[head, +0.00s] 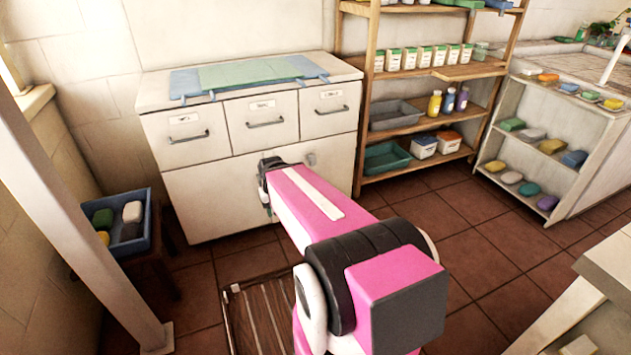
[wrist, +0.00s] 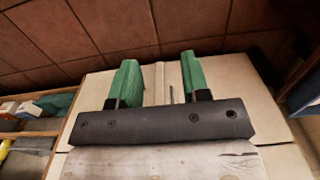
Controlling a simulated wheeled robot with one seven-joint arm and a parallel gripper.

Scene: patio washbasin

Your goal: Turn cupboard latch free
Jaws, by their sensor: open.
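The white cupboard (head: 215,205) stands against the wall below three drawers, and its pale front also fills the middle of the wrist view (wrist: 225,72). My gripper (head: 266,192) is in front of the upper middle of the cupboard front. In the wrist view my gripper (wrist: 159,76) has its two green fingers spread apart. A thin grey piece (wrist: 171,95), perhaps the latch, shows between them by a vertical seam; I cannot tell whether a finger touches it. My arm hides part of the cupboard front.
A wooden shelf (head: 438,72) with bottles and tubs stands right of the cupboard. A blue crate (head: 152,235) sits on a stool at the left. A slatted wooden rack (head: 235,318) lies on the floor below my arm. A white post (head: 75,200) crosses the left side.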

